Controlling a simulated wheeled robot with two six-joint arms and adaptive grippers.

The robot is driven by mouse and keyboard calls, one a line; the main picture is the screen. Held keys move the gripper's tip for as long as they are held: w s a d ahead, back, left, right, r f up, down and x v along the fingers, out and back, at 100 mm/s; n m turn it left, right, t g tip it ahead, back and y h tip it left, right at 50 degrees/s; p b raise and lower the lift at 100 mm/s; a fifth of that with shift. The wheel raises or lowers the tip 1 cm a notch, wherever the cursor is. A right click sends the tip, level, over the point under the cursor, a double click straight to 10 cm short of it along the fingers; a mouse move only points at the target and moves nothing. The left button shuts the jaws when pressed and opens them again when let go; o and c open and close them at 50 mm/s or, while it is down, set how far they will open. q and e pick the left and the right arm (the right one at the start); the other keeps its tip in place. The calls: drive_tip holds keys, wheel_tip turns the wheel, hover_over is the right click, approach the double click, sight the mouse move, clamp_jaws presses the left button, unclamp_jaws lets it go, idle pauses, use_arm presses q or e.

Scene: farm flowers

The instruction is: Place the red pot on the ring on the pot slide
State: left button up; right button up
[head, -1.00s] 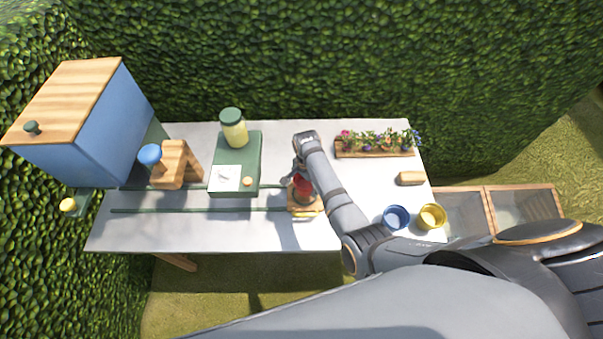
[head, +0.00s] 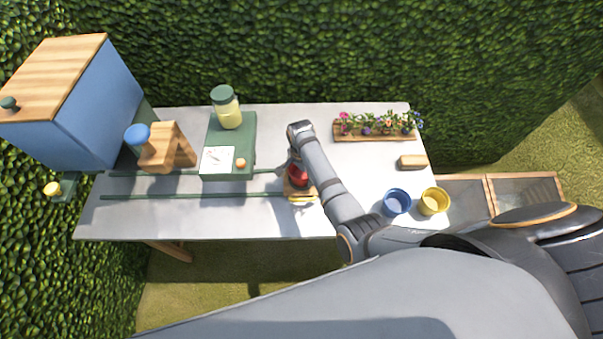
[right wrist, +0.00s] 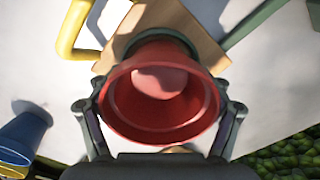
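The red pot (head: 298,174) is below my right gripper (head: 291,158) in the head view. In the right wrist view the red pot (right wrist: 160,95) fills the middle, its open mouth toward the camera. The fingers of my right gripper (right wrist: 160,110) lie against both sides of it. Behind the pot, part of the dark green ring (right wrist: 188,40) shows on the wooden pot slide (right wrist: 160,18). The pot slide (head: 290,195) also shows in the head view. The pot is over the ring; whether it is fully seated is hidden. My left gripper is out of view.
Green rails (head: 190,195) run left from the slide. A green station (head: 235,155) with a yellow jar (head: 228,112) stands behind them. Blue (head: 396,203) and yellow (head: 433,202) pots stand right, near a flower planter (head: 375,135). A blue box (head: 90,110) stands left.

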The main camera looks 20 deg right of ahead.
sight(302, 175)
drive_tip(key=shift+o, duration=1.9)
drive_tip(key=shift+d, duration=0.1)
drive_tip(key=shift+r, duration=0.15)
wheel_tip(302, 175, up, 8)
drive_tip(key=p, duration=0.7)
drive_tip(key=shift+p, duration=0.4)
use_arm(q)
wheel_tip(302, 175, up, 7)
drive_tip(key=b, duration=0.1)
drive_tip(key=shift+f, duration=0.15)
use_arm(e)
wheel_tip(302, 175, up, 4)
drive_tip(key=shift+r, duration=0.1)
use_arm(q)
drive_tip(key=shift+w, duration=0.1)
